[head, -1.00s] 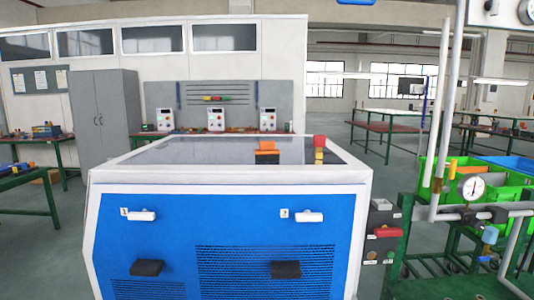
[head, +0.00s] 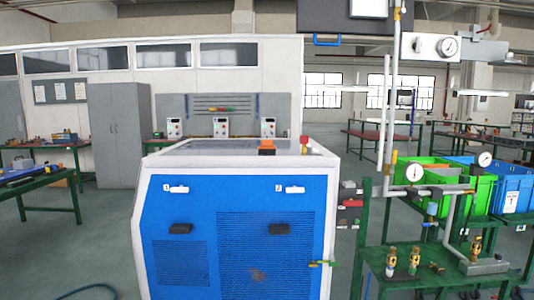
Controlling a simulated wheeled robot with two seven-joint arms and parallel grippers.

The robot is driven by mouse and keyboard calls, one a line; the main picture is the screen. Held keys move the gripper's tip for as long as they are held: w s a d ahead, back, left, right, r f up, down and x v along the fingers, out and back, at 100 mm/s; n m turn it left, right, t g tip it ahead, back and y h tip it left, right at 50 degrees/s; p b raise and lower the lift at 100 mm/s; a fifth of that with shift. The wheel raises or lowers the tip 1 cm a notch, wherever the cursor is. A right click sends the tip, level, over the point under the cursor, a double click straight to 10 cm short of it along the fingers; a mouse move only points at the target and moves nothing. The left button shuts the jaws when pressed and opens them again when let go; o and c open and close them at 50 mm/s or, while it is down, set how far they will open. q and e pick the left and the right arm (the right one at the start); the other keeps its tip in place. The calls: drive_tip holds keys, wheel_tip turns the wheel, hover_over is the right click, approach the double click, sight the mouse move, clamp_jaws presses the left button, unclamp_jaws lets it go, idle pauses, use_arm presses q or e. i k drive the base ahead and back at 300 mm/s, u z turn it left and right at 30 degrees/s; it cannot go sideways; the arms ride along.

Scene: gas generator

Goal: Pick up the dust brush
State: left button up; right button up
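I cannot make out a dust brush for certain in the head view. A blue and white generator cabinet (head: 235,222) stands in front of me. A small orange object (head: 267,146) sits on its dark top, too small to identify, with a red and yellow piece (head: 304,145) near the top's right edge. A brownish smudge (head: 257,275) shows on the lower front grille. Neither of my grippers is in view.
A green-framed pipe rig (head: 440,262) with gauges and valves stands at the right. Green (head: 478,190) and blue (head: 512,188) bins are behind it. A green-legged table (head: 40,182) is at the left.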

sight(266, 147)
drive_tip(key=z, duration=0.75)
drive_tip(key=i, duration=1.2)
drive_tip(key=u, duration=0.3)
